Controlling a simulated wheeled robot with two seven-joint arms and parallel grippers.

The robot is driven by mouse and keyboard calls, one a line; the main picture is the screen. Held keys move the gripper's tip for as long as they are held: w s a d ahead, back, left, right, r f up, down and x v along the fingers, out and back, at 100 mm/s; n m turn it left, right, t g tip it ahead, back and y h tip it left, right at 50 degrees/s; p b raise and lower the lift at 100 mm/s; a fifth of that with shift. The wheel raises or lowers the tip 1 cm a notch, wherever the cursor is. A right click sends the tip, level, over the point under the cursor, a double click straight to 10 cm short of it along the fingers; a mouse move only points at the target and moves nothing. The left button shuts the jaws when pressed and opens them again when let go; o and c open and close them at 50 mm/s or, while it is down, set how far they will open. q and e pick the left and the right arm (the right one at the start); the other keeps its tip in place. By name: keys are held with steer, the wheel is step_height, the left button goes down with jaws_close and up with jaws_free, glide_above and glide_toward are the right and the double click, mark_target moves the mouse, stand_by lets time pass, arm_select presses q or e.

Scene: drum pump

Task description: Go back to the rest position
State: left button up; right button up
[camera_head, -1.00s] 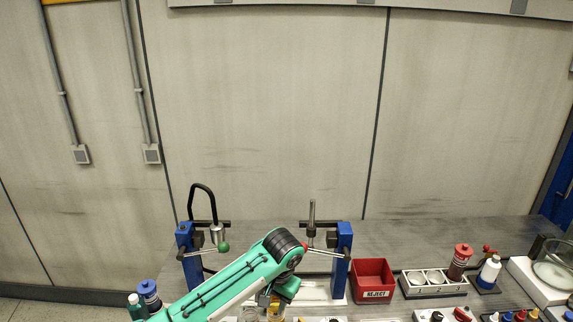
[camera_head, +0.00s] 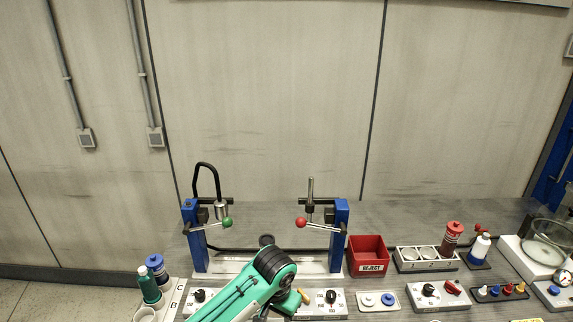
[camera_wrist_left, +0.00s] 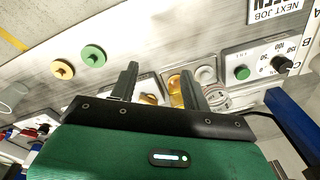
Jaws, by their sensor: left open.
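My left arm (camera_head: 245,292), green with black joints, reaches in from the bottom of the head view, in front of the blue-posted stand. Its gripper is hidden or out of frame there. In the left wrist view, my left gripper (camera_wrist_left: 160,84) has two black fingers spread apart with nothing held between them. Beyond the fingers are small yellow and white round parts (camera_wrist_left: 175,90) and a control box with a green button (camera_wrist_left: 242,73). My right gripper is not in view.
The stand has blue posts (camera_head: 340,235), a green-knobbed lever (camera_head: 228,222) and a red-knobbed lever (camera_head: 301,222). Bottles (camera_head: 150,288) stand at left.

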arm_select(q)
steer(key=s+a+f+n+t+h, duration=0.1)
steer(key=s+a+f, duration=0.3)
steer(key=s, duration=0.6)
steer(key=s+a+f+n+t+h, duration=0.1)
steer(key=s+a+f+n, duration=0.1)
steer(key=s+a, duration=0.6)
steer(key=s+a+r+y, duration=0.2)
steer(key=s+a, duration=0.6)
steer(key=s, duration=0.2)
step_height(320, 180, down, 32)
steer(key=b, duration=0.2)
steer(key=s+a+f+g, duration=0.1)
steer(key=s+a+f, duration=0.1)
steer(key=s+f, duration=0.8)
steer(key=s+a+f+g+b, duration=0.1)
steer(key=s+f, duration=0.9)
steer(key=f, duration=0.1)
steer(key=shift+a+f, duration=0.4)
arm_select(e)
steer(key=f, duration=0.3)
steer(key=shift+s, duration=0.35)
